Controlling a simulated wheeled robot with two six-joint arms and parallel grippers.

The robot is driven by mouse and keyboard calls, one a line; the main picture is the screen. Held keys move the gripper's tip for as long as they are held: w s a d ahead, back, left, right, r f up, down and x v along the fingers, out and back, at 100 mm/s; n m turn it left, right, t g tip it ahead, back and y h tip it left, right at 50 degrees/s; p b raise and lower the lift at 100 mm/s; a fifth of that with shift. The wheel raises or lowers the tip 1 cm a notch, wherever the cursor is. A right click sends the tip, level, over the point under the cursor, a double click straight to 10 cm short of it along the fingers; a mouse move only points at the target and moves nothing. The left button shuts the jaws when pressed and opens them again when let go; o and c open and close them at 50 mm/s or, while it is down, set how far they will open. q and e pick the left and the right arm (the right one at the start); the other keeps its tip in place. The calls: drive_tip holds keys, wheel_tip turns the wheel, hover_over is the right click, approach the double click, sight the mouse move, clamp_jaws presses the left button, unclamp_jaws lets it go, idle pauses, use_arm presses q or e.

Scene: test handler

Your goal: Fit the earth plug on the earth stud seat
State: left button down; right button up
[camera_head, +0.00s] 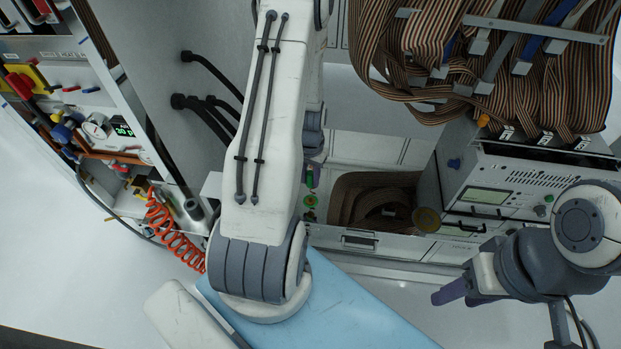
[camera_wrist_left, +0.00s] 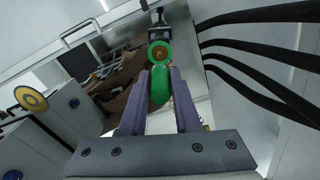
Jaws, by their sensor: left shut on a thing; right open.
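The earth plug (camera_wrist_left: 160,86) is a rounded green piece between the purple fingers of my left gripper (camera_wrist_left: 160,100), which is shut on it. The earth stud seat (camera_wrist_left: 159,49) is a green ring with a brass-coloured centre, just beyond the plug in the left wrist view. The plug's far end overlaps the ring's lower edge there; I cannot tell whether they touch. In the head view my white left arm hides most of the left gripper (camera_head: 312,174). A green ring (camera_head: 310,201) shows below it. My right gripper (camera_head: 452,291) is open and empty at lower right.
Black cables (camera_wrist_left: 262,62) run close on the right of the left wrist view. An instrument box (camera_head: 490,190) stands at right. A blue mat (camera_head: 350,310) lies in front.

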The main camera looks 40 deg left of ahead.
sight(310, 198)
use_arm(q)
drive_tip(key=shift+r, duration=0.1)
drive_tip(key=shift+r+m+p, duration=0.1)
drive_tip(key=shift+m+p, duration=0.2)
drive_tip(key=shift+p, duration=0.1)
drive_tip(key=shift+f+b, duration=1.9)
drive_tip(key=shift+f, duration=1.15)
drive_tip(key=shift+s+p, duration=0.1)
drive_tip(key=shift+p, duration=0.7)
drive_tip(key=shift+f+b, duration=0.7)
drive_tip(key=shift+f, duration=0.7)
drive_tip(key=c, duration=0.6)
unclamp_jaws()
drive_tip(key=shift+o, duration=0.2)
